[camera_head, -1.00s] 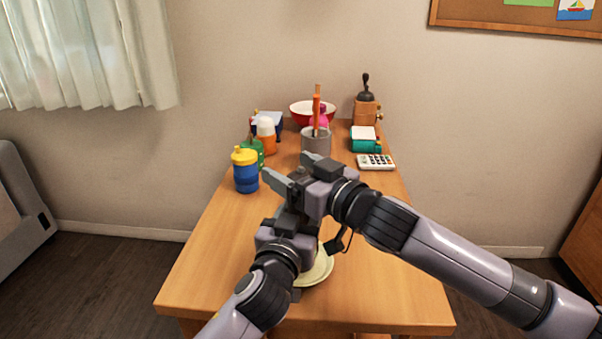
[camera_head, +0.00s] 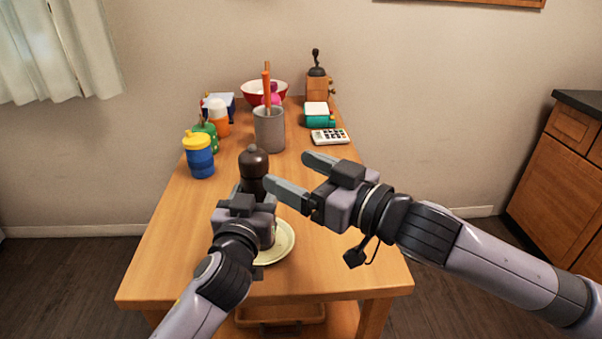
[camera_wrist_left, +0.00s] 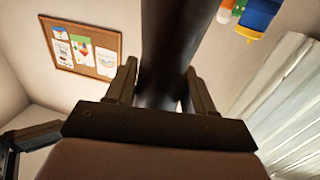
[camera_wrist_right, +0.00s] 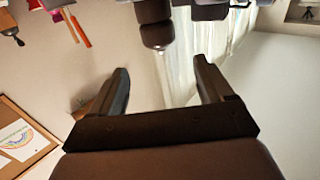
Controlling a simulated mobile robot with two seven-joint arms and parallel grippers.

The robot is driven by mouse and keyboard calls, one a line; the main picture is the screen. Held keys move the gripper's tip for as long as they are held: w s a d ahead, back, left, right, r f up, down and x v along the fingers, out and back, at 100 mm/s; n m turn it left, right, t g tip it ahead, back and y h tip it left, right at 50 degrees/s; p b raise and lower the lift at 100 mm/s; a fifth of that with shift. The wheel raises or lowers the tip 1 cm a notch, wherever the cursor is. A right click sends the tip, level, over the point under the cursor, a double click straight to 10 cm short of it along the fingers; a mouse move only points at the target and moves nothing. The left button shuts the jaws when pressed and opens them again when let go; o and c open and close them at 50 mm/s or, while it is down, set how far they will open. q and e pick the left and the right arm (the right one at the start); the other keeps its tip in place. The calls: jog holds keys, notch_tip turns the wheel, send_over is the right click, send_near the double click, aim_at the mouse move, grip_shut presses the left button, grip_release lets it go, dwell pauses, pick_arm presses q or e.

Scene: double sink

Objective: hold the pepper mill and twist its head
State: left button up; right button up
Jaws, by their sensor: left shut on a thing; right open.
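The dark brown pepper mill (camera_head: 254,172) stands upright on the table, its round head showing above my left gripper in the head view. My left gripper (camera_head: 240,192) is shut on the mill's body, and in the left wrist view the dark body (camera_wrist_left: 166,60) fills the space between the fingers. My right gripper (camera_head: 294,178) is open and empty, just right of the mill. In the right wrist view the mill (camera_wrist_right: 156,25) lies beyond the open fingers, at the top. The mill's lower part is hidden by my left gripper in the head view.
A pale plate (camera_head: 284,243) lies close beside the left gripper. A grey utensil cup (camera_head: 269,132), a blue and yellow cup (camera_head: 199,158), a calculator (camera_head: 330,136) and a wooden coffee grinder (camera_head: 318,86) stand farther back.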

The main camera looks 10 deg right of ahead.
aim_at(247, 147)
jog(key=shift+s, duration=0.1)
dwell(0.3)
jog(key=w+a+n+t+h, duration=0.1)
jog(key=w+a+n, duration=0.1)
jog(key=n, duration=0.8)
jog(key=w+a+n+t+h, duration=0.1)
jog(key=w+a+n+h, duration=0.1)
jog(key=n, duration=0.9)
jog(key=w+a+n+t+h, duration=0.1)
jog(key=w+a+n, duration=0.3)
jog(key=n, duration=0.7)
jog(key=shift+w+f+h, duration=0.1)
jog(key=shift+w+h, duration=0.2)
jog(key=shift+w, duration=0.15)
